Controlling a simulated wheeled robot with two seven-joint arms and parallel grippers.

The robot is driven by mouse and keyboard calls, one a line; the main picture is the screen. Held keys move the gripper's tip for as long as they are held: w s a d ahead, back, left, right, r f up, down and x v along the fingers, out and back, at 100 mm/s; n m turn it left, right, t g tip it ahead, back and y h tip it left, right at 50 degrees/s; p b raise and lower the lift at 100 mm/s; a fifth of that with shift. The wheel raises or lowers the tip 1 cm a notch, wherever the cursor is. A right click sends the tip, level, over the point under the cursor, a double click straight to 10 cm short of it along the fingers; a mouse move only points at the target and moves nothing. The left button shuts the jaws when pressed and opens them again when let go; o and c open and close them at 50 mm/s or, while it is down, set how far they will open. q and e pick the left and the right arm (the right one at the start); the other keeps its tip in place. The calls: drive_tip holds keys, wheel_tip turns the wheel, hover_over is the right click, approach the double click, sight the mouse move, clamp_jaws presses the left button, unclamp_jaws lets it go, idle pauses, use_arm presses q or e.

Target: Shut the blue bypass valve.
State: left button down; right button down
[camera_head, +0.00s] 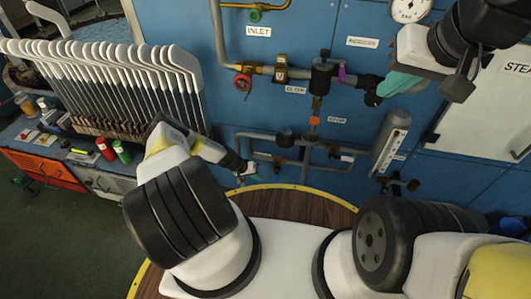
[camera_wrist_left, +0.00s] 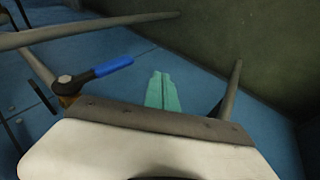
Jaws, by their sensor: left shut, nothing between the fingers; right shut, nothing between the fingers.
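The blue bypass valve's lever (camera_wrist_left: 105,68) shows in the left wrist view, left of centre, joined to a brass body (camera_wrist_left: 68,88) on a grey pipe. The lever slants up to the right, across the line of the pipe. My left gripper's teal fingers (camera_wrist_left: 162,93) are shut and empty, to the right of the lever and apart from it. In the head view my left gripper is small and partly hidden at the lower pipes; I cannot make out the blue lever there. My right gripper (camera_head: 394,86) is shut and empty, beside the upper pipe.
Grey lower pipes (camera_head: 262,135) run along the blue wall panel. A gauge tube (camera_head: 391,140) stands right.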

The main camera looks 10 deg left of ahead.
use_arm(q)
drive_tip(key=s+a, duration=0.2)
drive_tip(key=a, duration=0.7)
drive_tip(key=shift+s+r, duration=0.2)
drive_tip(key=shift+r, duration=0.05)
drive_tip(key=shift+s, duration=0.1)
